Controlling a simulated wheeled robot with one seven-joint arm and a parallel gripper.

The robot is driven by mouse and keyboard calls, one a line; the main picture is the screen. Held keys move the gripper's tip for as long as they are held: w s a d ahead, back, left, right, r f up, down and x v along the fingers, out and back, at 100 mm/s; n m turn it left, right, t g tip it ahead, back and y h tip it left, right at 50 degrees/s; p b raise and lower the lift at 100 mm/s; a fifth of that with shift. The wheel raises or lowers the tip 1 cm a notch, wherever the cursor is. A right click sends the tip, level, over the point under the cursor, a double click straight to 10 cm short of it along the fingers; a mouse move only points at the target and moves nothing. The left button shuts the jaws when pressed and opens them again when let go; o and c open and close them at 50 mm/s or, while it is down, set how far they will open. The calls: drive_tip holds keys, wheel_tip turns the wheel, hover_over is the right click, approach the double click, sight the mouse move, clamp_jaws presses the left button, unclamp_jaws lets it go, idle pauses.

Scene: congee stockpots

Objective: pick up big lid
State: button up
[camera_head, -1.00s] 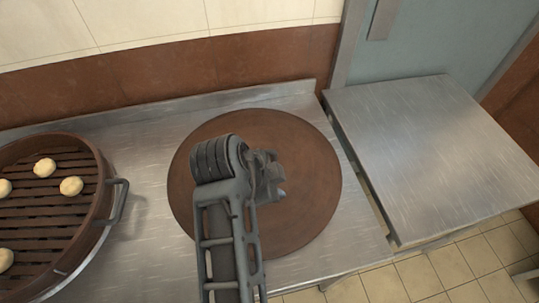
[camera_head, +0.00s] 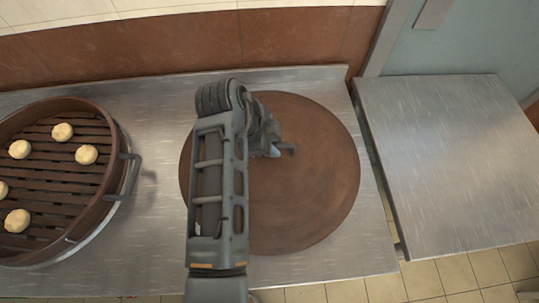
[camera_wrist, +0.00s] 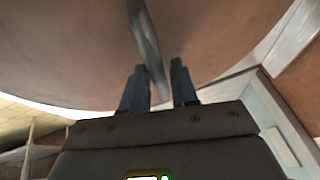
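The big lid is a wide round brown disc (camera_head: 310,200) lying on the steel counter. My gripper (camera_head: 280,150) is over its middle, partly hidden by my arm. In the wrist view the brown lid (camera_wrist: 80,60) fills the upper part. A curved grey metal handle (camera_wrist: 148,45) on it reaches down between the two dark fingers of my gripper (camera_wrist: 158,88). The fingers are apart, with a gap on both sides of the handle. Contact with the handle is not visible.
A round brown steamer (camera_head: 122,200) with slats, several pale buns and a side handle stands at the left. The steel counter (camera_head: 150,90) ends at a low back ledge. A separate steel table (camera_head: 450,160) stands right, across a narrow gap.

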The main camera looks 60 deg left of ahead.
drive_tip(key=shift+w+f, duration=0.15)
drive_tip(key=shift+f, duration=0.25)
clamp_jaws()
drive_tip(key=shift+r, duration=0.15)
idle(1.0)
